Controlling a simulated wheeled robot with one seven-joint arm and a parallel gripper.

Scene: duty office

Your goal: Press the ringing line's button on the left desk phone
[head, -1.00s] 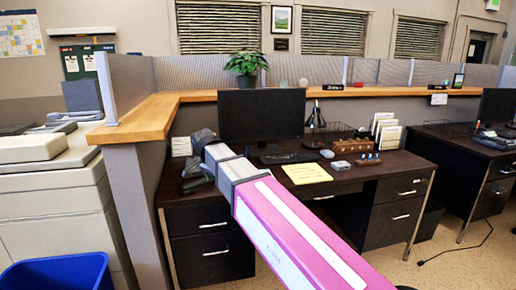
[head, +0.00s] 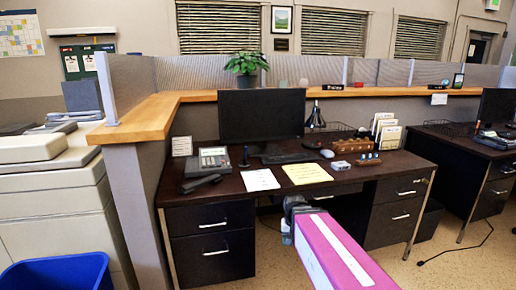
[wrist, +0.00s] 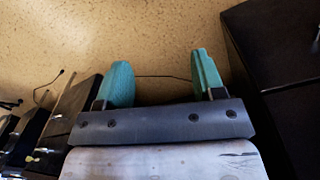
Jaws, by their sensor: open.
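The left desk phone (head: 214,158) sits on the left part of the dark desk, grey with a lit-looking face. Its buttons are too small to tell which line is ringing. A dark handset-shaped object (head: 200,184) lies on the desk just in front of it. My gripper (head: 290,212) is at the desk's front edge, right of and nearer than the phone, and apart from it. In the wrist view my gripper (wrist: 160,78) has its two teal fingers spread with nothing between them. The wrist view shows floor and dark furniture, not the phone.
A partition ledge (head: 150,115) rises at left. Another desk (head: 470,145) stands at right.

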